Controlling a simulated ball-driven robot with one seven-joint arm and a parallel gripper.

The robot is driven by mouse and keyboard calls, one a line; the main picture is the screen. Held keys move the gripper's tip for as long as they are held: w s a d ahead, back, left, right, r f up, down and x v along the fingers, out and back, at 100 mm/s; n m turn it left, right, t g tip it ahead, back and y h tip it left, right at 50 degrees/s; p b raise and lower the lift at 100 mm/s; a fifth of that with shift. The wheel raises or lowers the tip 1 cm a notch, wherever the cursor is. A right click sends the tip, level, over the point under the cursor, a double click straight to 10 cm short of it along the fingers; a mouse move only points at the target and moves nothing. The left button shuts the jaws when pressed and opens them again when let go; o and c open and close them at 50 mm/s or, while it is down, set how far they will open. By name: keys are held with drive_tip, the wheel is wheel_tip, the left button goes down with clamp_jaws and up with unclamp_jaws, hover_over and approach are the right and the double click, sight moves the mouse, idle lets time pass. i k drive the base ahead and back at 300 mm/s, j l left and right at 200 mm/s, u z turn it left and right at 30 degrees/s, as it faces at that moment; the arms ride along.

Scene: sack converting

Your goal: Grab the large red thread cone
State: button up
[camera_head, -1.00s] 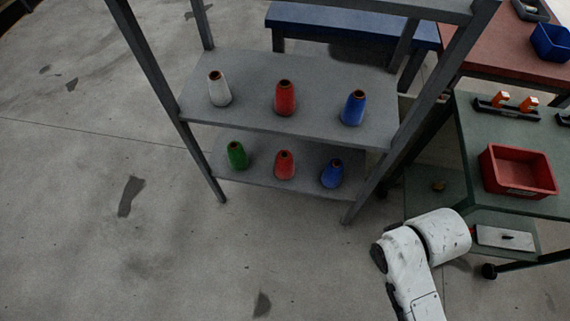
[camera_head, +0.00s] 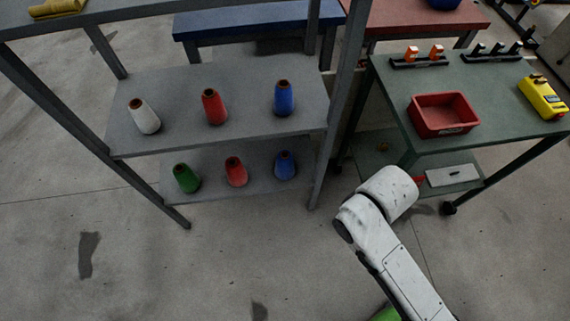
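The large red thread cone (camera_head: 214,108) stands upright on the upper visible shelf (camera_head: 180,110) of a grey rack, between a white cone (camera_head: 144,117) and a blue cone (camera_head: 284,98). A smaller red cone (camera_head: 236,172) stands on the shelf below, between a green cone (camera_head: 186,178) and a smaller blue cone (camera_head: 285,166). My white arm shows at the lower right, in front of the rack and apart from all the cones. My gripper is not visible.
A grey rack post (camera_head: 338,110) stands at the shelf's right end. A green cart (camera_head: 480,95) with a red bin (camera_head: 444,115) and a yellow device (camera_head: 543,96) is at the right. A blue bench (camera_head: 240,28) stands behind. Floor in front of the rack is clear.

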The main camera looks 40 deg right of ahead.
sight(237, 175)
drive_tip(key=i+l+u, duration=0.55)
drive_tip(key=u, duration=0.2)
